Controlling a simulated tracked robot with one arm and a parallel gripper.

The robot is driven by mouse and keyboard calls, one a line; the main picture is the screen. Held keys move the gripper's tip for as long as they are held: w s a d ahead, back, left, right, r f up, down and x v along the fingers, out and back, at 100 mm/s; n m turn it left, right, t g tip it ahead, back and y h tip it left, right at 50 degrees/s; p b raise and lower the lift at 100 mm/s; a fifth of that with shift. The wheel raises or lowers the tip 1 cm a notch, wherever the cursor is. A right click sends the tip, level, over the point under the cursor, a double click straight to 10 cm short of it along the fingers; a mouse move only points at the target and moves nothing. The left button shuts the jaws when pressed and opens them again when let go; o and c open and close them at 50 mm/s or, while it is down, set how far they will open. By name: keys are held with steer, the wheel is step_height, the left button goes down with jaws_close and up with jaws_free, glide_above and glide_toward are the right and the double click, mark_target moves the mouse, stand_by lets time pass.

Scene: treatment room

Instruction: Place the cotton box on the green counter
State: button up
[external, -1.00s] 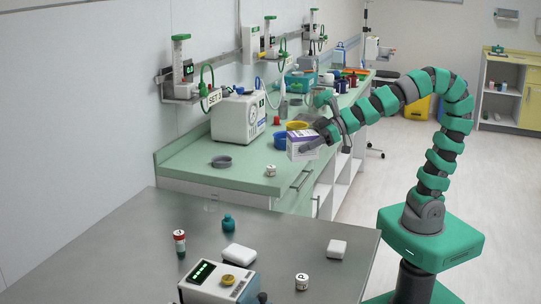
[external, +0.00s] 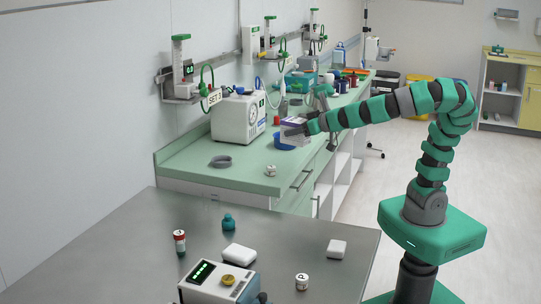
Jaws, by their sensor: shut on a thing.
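The cotton box (external: 291,134) is a small white and purple carton, partly covered by my gripper. My gripper (external: 297,129) is shut on it at the end of the outstretched green and grey arm. The box shows over the right part of the green counter (external: 245,180), in front of a blue bowl (external: 284,144). I cannot tell whether the box touches the counter or hangs a little above it.
A white machine (external: 238,118), a grey ring (external: 221,161) and a small white jar (external: 270,171) stand on the counter. The counter's front left is mostly clear. A steel table (external: 130,250) with several small items is nearest the camera.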

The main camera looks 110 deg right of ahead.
steer(key=shift+s+d+r+m+g+h+p, duration=0.3)
steer(key=shift+s+d+r+m+g+p, duration=1.25)
steer(key=shift+m+g, duration=1.5)
steer(key=shift+s+d+r+m+g+h+p, duration=0.3)
steer(key=shift+s+d+r+m+g+p, duration=0.6)
steer(key=shift+d+m+g, duration=2)
step_height(320, 180, down, 11)
steer(key=a, duration=0.1)
steer(key=shift+w+a+f+g, duration=0.2)
steer(key=shift+a+g, duration=0.1)
steer(key=shift+g, duration=0.05)
steer(key=shift+n, duration=0.25)
steer(key=w+d, duration=0.3)
steer(key=w, duration=0.1)
steer(key=w+d+f, duration=0.1)
steer(key=w+d, duration=0.2)
steer(key=w, duration=0.1)
steer(key=w+d, duration=0.3)
steer(key=w, duration=0.2)
steer(key=shift+w+f, duration=0.1)
steer(key=shift+f, duration=0.2)
steer(key=shift+f+b, duration=0.3)
steer(key=shift+f, duration=1.4)
steer(key=o, duration=1)
